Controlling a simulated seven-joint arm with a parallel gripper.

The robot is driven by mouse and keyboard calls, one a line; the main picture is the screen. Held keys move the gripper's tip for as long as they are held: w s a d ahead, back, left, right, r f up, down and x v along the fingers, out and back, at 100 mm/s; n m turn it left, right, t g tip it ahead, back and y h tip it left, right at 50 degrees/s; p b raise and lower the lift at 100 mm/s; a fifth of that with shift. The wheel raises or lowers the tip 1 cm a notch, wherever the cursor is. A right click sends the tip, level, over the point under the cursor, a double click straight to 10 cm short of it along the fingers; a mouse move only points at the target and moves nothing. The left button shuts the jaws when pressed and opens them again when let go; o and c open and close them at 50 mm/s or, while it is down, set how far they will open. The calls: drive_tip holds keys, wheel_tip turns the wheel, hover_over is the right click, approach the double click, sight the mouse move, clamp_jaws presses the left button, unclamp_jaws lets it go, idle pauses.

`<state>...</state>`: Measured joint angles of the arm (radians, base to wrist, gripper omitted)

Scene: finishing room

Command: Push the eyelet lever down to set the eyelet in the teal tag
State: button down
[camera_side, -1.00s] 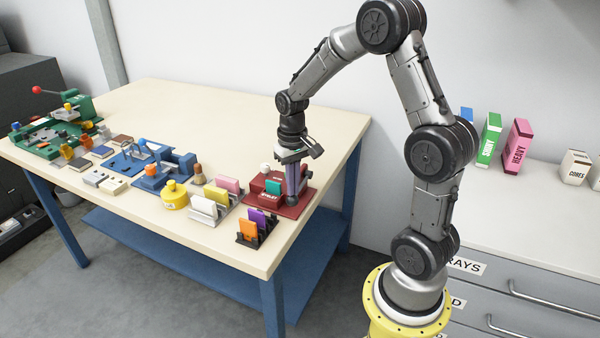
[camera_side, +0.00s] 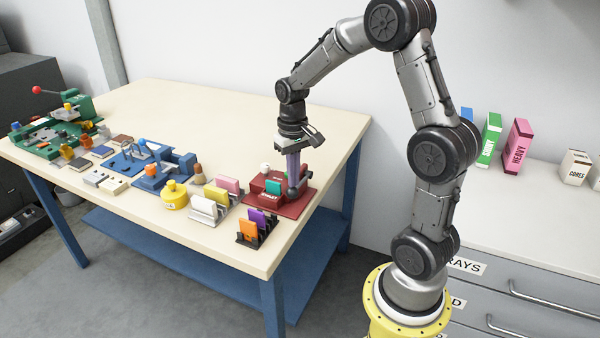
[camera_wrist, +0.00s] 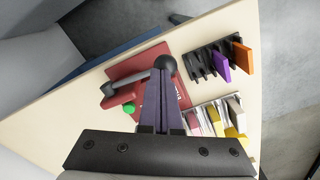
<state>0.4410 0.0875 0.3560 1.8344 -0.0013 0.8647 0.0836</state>
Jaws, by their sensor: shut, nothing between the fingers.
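The red eyelet press (camera_side: 292,208) stands near the right end of the bench; it also shows in the wrist view (camera_wrist: 150,66). The grey lever (camera_wrist: 130,87) ends in a dark ball knob (camera_wrist: 166,63). My gripper (camera_side: 293,186) is shut and empty, pointing down, with its fingertips at the knob (camera_wrist: 160,72). I cannot tell whether they touch it. The eyelet itself is hidden.
A dark rack (camera_side: 258,236) with orange and purple tags stands close in front of the press. A pale rack (camera_side: 206,214) with white, yellow and pink tags is to its left. A yellow pot (camera_side: 174,196) and a blue fixture (camera_side: 150,172) lie further left. The back of the bench is clear.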

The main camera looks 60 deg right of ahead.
drive_tip(key=shift+d+r, duration=0.15)
drive_tip(key=shift+r, duration=3.15)
drive_tip(key=shift+r, duration=2)
drive_tip(key=s+a+r+n+t, duration=0.3)
drive_tip(key=s+a+r, duration=0.3)
drive_tip(key=a, duration=0.4)
drive_tip(key=s+a+f+n+t, duration=0.1)
drive_tip(key=s+a+f, duration=0.1)
drive_tip(key=s, duration=0.3)
drive_tip(key=s+a+f+n+t, duration=0.1)
drive_tip(key=s+a+f+n, duration=0.1)
drive_tip(key=s, duration=0.3)
drive_tip(key=shift+a+f+t, duration=0.3)
drive_tip(key=shift+a, duration=0.55)
